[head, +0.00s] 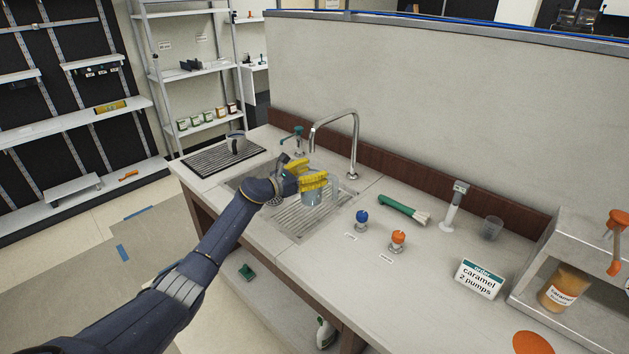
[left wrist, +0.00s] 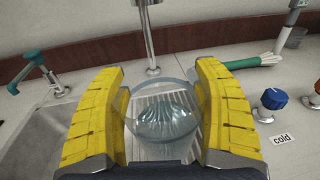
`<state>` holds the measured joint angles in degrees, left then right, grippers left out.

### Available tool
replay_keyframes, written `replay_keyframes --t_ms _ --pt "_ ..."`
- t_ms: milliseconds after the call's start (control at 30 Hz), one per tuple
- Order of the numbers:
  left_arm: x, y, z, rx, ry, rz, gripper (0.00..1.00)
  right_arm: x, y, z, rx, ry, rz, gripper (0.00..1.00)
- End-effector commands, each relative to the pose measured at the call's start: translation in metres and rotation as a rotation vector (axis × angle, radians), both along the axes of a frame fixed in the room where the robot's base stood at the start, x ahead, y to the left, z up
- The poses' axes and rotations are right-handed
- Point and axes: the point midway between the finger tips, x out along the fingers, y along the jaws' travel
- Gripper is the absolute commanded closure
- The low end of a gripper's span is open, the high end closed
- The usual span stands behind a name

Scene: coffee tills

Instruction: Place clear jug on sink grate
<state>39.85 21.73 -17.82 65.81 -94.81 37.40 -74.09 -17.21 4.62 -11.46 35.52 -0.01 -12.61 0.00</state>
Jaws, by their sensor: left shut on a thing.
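A clear jug (head: 313,192) is between the yellow fingers of my left gripper (head: 306,177), over the slatted sink grate (head: 296,222). In the left wrist view the left gripper (left wrist: 160,115) is shut around the clear jug (left wrist: 165,120), with a finger on each side, and the grate's slats (left wrist: 160,150) show through it. I cannot tell whether the jug's base touches the grate. My right gripper is in neither view.
A tall faucet (head: 350,140) stands behind the grate. A blue knob (head: 361,217), an orange knob (head: 398,238) and a green-handled brush (head: 400,209) are to the right. A black drain mat (head: 222,158) holds a pitcher (head: 236,142). A caramel sign (head: 479,278) stands front right.

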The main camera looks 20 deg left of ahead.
Motion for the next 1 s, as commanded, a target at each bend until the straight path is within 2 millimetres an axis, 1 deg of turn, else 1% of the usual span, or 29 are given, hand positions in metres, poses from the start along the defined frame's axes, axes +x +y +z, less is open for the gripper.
replay_keyframes --t_ms 67,133,300,433,900,933,1000 --pt "0.002 -0.001 0.001 -0.001 -0.002 0.001 0.77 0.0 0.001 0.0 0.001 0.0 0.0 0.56" --pt "0.003 -0.002 -0.002 -0.002 0.0 0.0 0.77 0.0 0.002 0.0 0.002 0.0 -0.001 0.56" --pt "0.002 -0.002 -0.022 -0.005 0.002 0.0 0.77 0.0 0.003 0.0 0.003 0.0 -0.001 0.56" --pt "0.003 -0.002 -0.032 -0.003 0.001 0.0 0.77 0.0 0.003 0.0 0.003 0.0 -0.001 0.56" --pt "0.002 -0.002 -0.037 -0.002 0.0 0.0 0.77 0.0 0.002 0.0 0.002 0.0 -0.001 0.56" --pt "0.002 -0.002 -0.038 -0.002 0.001 0.0 0.28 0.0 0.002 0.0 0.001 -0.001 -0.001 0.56" --pt "0.002 -0.002 -0.038 -0.001 0.001 0.0 0.19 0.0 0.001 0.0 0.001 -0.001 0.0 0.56"
